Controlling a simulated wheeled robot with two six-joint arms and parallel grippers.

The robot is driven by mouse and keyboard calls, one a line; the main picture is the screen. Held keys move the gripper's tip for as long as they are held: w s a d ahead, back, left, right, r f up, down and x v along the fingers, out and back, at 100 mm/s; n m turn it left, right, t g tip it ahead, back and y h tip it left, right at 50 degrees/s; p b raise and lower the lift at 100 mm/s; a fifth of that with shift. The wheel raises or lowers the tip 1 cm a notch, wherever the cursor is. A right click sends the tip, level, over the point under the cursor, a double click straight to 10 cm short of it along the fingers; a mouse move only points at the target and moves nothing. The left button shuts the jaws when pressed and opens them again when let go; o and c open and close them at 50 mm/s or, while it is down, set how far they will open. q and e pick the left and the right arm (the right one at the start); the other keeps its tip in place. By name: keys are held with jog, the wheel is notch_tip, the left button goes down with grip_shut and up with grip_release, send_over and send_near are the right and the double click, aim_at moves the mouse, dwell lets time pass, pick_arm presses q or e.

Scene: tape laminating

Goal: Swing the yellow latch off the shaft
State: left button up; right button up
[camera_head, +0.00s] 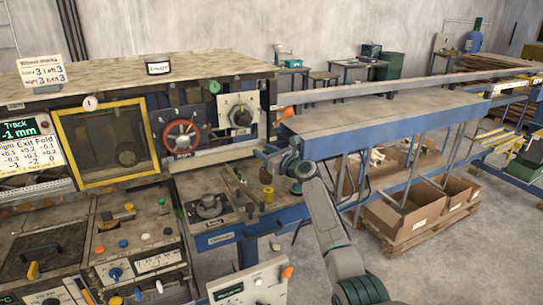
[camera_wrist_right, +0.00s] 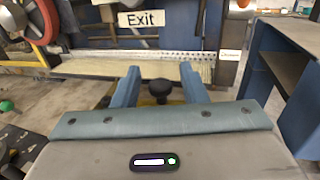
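My right gripper (camera_head: 264,153) reaches in from the lower right of the head view, over the back of the bench beside the machine. In the right wrist view its two blue fingers (camera_wrist_right: 160,84) stand apart. A black round knob (camera_wrist_right: 160,88) shows in the gap between them, and I cannot tell whether either finger touches it. A little yellow shows low around the knob, mostly hidden by the gripper; I cannot tell if it is the latch. The shaft cannot be made out. My left gripper is not in view.
A red handwheel (camera_head: 181,136) and a crank panel (camera_head: 239,116) are on the machine front. A long blue conveyor table (camera_head: 380,125) extends right.

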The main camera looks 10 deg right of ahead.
jog(key=b+v, duration=0.1)
jog(key=v, duration=0.8)
jog(key=shift+s+d+b, duration=0.1)
jog(key=shift+s+b, duration=0.15)
jog(key=shift+b, duration=0.05)
jog(key=shift+s+d+r, duration=0.1)
jog(key=shift+s+d, duration=0.1)
jog(key=shift+s, duration=0.3)
